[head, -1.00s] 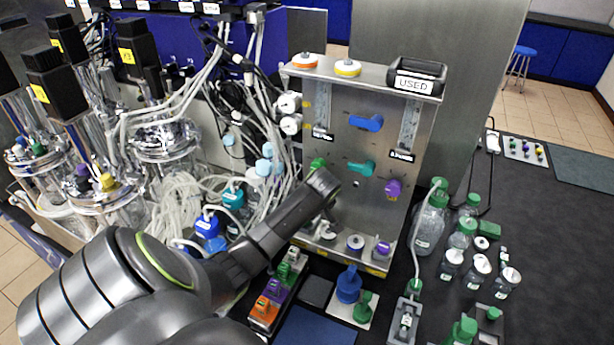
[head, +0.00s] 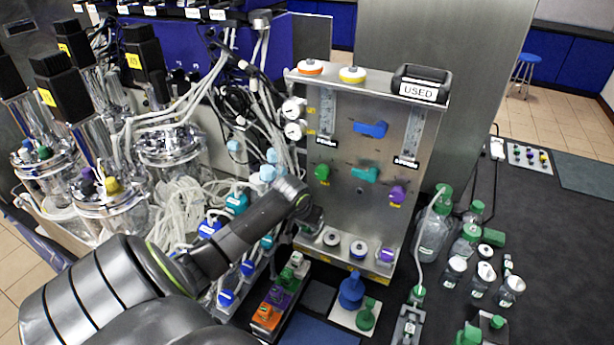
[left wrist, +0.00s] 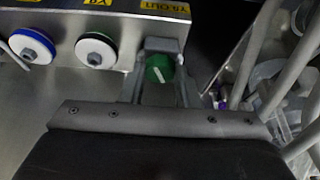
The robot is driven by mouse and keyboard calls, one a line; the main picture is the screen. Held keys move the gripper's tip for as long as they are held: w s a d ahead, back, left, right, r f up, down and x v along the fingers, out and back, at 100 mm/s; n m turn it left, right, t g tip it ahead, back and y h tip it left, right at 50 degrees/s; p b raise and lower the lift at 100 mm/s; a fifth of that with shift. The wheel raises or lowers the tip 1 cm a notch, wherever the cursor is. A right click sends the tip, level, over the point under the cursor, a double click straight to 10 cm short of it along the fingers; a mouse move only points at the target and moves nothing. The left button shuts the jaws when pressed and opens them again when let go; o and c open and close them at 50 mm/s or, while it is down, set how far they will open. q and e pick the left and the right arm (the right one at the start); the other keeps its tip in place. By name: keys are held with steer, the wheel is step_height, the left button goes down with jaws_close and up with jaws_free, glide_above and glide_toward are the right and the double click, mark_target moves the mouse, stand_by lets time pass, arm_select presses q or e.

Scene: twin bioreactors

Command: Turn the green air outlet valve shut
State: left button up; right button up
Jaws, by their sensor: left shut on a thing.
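A green round valve knob (left wrist: 158,68) with a white line on it sits at the end of the bottom row of the panel. In the left wrist view it is between my two gripper fingers, which are shut on it; the white line is slanted. In the head view my left gripper (head: 312,221) reaches the lower left corner of the metal panel (head: 350,210), and the wrist hides the green valve there. Another green knob (head: 322,172) is higher on the panel face, apart from the gripper. My right gripper is not in view.
Tubes and glass vessels (head: 110,210) crowd the left. Bottles (head: 433,235) stand to the right. Coloured blocks (head: 278,297) lie below.

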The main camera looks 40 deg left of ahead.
arm_select(q)
steer(key=m, duration=0.1)
steer(key=m+h, duration=0.1)
steer(key=m, duration=0.2)
steer(key=shift+a+m+h, duration=0.25)
steer(key=shift+m+h, duration=0.05)
steer(key=shift+h, duration=0.1)
stand_by(0.4)
steer(key=o, duration=1)
steer(key=shift+w, duration=0.15)
steer(key=shift+c, duration=0.2)
steer(key=b+v, duration=0.3)
steer(key=v, duration=1.4)
steer(key=shift+s, duration=0.3)
